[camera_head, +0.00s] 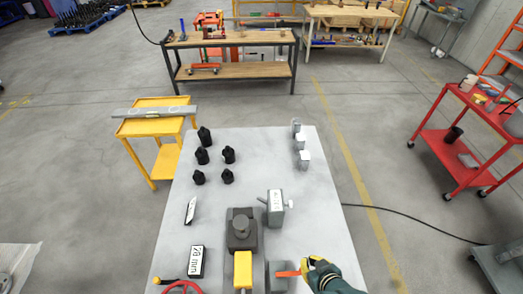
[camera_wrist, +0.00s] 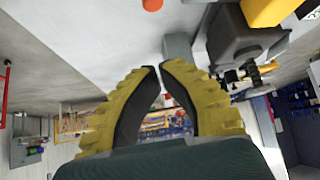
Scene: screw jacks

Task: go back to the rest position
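My gripper (camera_head: 309,270) is at the lower right of the grey table in the head view, close beside a grey block (camera_head: 275,282) with an orange bar (camera_head: 288,274). In the wrist view its yellow-backed black fingers (camera_wrist: 160,68) come together at the tips with nothing seen between them. The round orange end there (camera_wrist: 152,4) is beyond the tips, apart from the fingers. A dark grey screw jack (camera_head: 241,232) stands left of my gripper, behind a yellow block (camera_head: 243,268). It also shows in the wrist view (camera_wrist: 240,45).
The grey table (camera_head: 265,160) holds several black pieces (camera_head: 203,156), grey-white blocks (camera_head: 303,160), a grey block with a lever (camera_head: 275,207) and a display reading 78 mm (camera_head: 196,262). A red wheel (camera_head: 182,288) is front left. A red cart (camera_head: 465,140) stands right. Table's middle right is clear.

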